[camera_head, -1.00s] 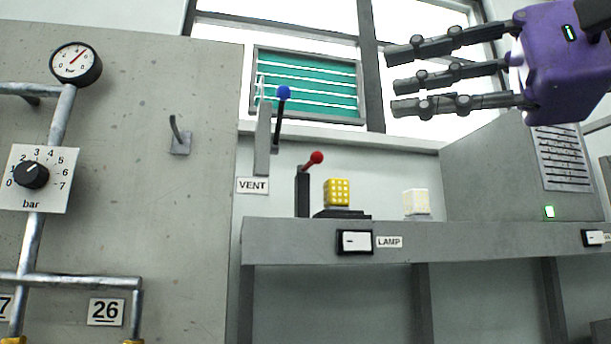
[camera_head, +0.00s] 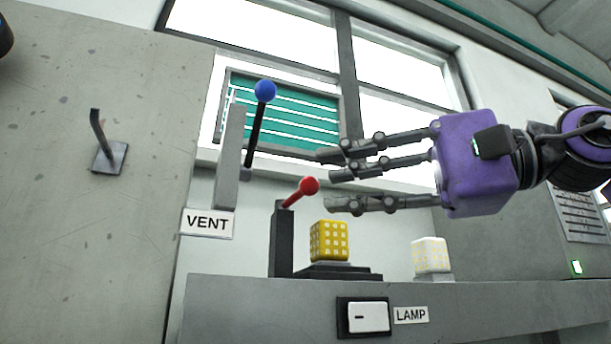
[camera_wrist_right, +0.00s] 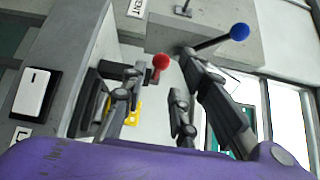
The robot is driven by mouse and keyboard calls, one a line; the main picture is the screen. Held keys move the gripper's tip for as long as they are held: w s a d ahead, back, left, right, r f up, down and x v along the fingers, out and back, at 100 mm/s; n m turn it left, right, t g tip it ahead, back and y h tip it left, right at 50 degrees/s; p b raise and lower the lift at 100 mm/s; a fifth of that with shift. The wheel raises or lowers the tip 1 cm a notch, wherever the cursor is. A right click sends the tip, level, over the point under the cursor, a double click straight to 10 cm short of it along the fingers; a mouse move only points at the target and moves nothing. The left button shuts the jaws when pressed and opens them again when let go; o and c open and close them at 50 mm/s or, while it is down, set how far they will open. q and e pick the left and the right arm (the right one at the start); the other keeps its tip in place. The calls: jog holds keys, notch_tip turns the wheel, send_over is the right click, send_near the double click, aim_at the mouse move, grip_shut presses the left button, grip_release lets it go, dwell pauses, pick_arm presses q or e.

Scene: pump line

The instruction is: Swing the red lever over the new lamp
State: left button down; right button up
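The red lever (camera_head: 298,193) is a short arm with a red ball on a dark post at the shelf's back. It tilts up to the right, its ball above the left part of a yellow lamp (camera_head: 328,240) on a dark base. A pale lamp (camera_head: 431,255) stands further right. My right gripper (camera_head: 332,180) is open and empty, its fingers pointing left, with the tips close to the right of the red ball in the head view. In the wrist view the red ball (camera_wrist_right: 161,61) shows between the open fingers (camera_wrist_right: 155,85), beyond them. My left gripper is not in view.
A blue-balled lever (camera_head: 262,115) labelled VENT stands up just left of my fingers. A white LAMP switch (camera_head: 368,317) sits on the shelf front (camera_head: 255,310). A hook (camera_head: 107,150) is on the left panel. A window is behind.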

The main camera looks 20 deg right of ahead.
aim_at(305, 189)
jog(key=shift+x, duration=2.85)
jog(key=shift+w+d, duration=0.1)
grip_shut()
